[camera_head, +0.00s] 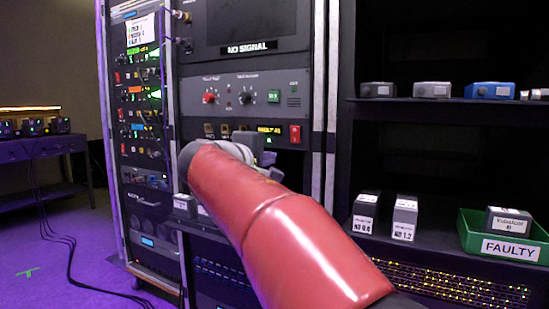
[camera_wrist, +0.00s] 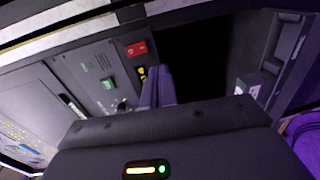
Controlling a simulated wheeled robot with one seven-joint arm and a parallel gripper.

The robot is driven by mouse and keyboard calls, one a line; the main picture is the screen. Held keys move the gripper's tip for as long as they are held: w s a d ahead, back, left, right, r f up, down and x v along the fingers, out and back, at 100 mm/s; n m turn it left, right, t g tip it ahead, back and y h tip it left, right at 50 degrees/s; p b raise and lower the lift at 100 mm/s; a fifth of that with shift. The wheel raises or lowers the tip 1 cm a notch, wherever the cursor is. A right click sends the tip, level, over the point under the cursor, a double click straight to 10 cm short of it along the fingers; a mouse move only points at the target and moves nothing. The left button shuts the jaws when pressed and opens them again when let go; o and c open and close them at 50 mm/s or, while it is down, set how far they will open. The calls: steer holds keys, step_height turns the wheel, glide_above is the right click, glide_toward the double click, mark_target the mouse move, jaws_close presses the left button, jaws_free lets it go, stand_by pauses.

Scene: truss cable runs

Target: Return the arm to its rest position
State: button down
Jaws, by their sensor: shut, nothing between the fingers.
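My red arm (camera_head: 265,225) reaches forward from the bottom of the head view toward the equipment rack (camera_head: 250,150). My gripper is mostly hidden behind the arm there. In the wrist view my gripper's fingers (camera_wrist: 157,82) are together and empty. They point at the rack face, beside a dark opening (camera_wrist: 205,50). A red switch (camera_wrist: 137,49), a green button (camera_wrist: 108,83) and a small yellow display lie close to the fingers in that picture. I cannot tell whether the fingers touch the panel.
A shelf unit on the right holds several small modules, two grey boxes (camera_head: 404,218) and a green FAULTY bin (camera_head: 463,230) with a module in it. A bench (camera_head: 40,146) stands at the far left, with cables on the purple floor.

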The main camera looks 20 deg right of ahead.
steer(key=shift+s+a, duration=0.15)
stand_by(0.4)
steer(key=s+f+m+g+y+p, duration=0.3)
steer(key=s+f+y, duration=0.3)
steer(key=s+f, duration=0.55)
steer(key=s+a+f+m+y+p, duration=0.1)
steer(key=s+a+f+m+y, duration=0.1)
steer(key=s+a+f, duration=0.3)
steer(key=s+a+f+m+g+y+p, duration=0.1)
steer(key=s+a+f+y, duration=0.4)
steer(key=s+f, duration=0.5)
steer(key=s+m+p, duration=0.1)
steer(key=s, duration=0.1)
steer(key=shift+s+a+m+g, duration=0.3)
